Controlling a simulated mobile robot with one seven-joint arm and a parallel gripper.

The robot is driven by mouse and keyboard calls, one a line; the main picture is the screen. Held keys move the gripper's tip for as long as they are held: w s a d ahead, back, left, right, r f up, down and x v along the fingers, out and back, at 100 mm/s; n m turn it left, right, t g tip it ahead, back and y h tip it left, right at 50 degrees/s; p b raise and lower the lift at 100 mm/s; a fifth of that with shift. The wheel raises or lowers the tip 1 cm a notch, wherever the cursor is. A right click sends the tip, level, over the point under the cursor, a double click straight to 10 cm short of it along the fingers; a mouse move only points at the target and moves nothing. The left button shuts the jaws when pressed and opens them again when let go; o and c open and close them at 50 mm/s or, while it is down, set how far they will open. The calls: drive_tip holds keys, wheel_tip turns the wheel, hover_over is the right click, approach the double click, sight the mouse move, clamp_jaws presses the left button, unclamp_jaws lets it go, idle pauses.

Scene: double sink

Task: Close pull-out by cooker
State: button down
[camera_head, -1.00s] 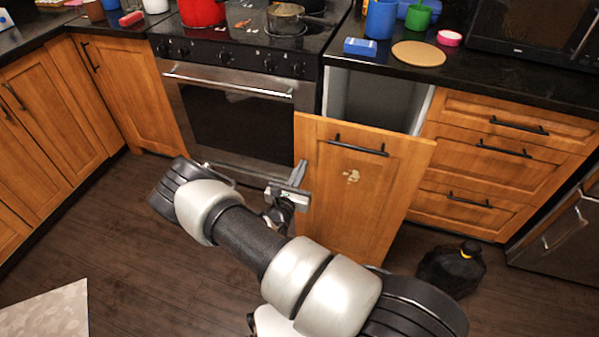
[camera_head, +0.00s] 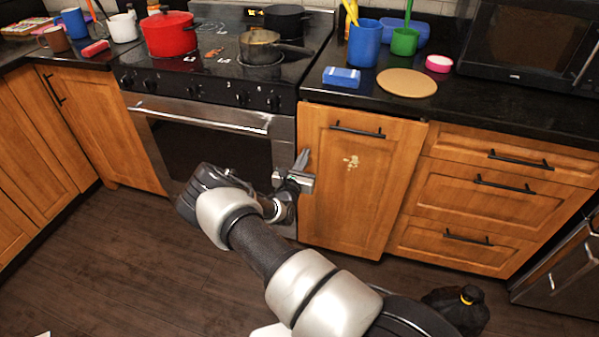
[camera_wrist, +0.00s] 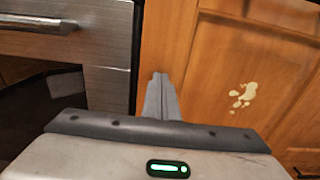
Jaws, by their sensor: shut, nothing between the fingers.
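The pull-out by the cooker (camera_head: 355,200) is a wooden front with a black bar handle (camera_head: 357,132) and a pale stain (camera_head: 351,163). In the head view its front looks flush with the drawers beside it, and no cavity shows behind it. My gripper (camera_head: 303,160) is shut and empty at the left edge of the front. In the wrist view the closed fingers (camera_wrist: 160,97) point at the left part of the pull-out front (camera_wrist: 215,80), near the seam with the cooker. Whether they touch the wood cannot be told.
The cooker (camera_head: 210,130) with its oven handle (camera_head: 200,113) stands to the left, with a red pot (camera_head: 169,34) on top. A drawer stack (camera_head: 490,200) is to the right. A black bag-like object (camera_head: 462,308) lies on the floor at the lower right.

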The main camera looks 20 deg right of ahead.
sight(309, 144)
drive_tip(key=b+x, duration=0.1)
drive_tip(key=x, duration=0.4)
drive_tip(key=shift+w+d+b, duration=0.2)
drive_tip(key=shift+w+b, duration=0.1)
drive_tip(key=shift+b, duration=0.05)
drive_tip(key=shift+w+r, duration=0.15)
drive_tip(key=shift+r, duration=0.1)
drive_tip(key=shift+d+r, duration=0.1)
drive_tip(key=shift+r, duration=0.05)
